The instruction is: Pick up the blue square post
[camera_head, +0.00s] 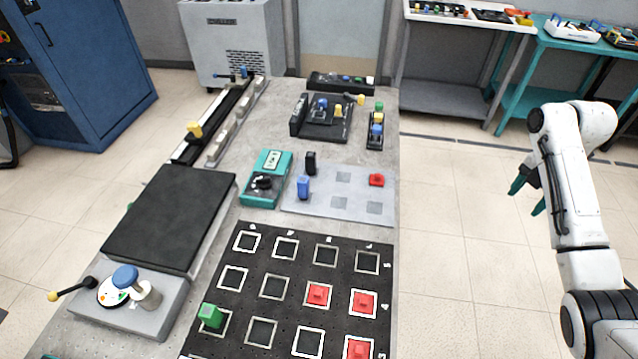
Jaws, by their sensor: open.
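The blue square post (303,187) stands upright on the left part of a light grey plate (325,208), near the middle of the bench. A black post (311,162) stands just behind it and a little to the right. My gripper (527,198) is off the right side of the bench, above the floor. Its dark green-tipped fingers are apart and empty, and point down and to the left. It is far from the blue post and touches nothing.
A red piece (376,180) sits on the plate's right side. A teal box (267,178) stands close left of the post. In front is a black grid board (241,302) with red pieces and a green post (210,315). Open floor lies between bench and arm.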

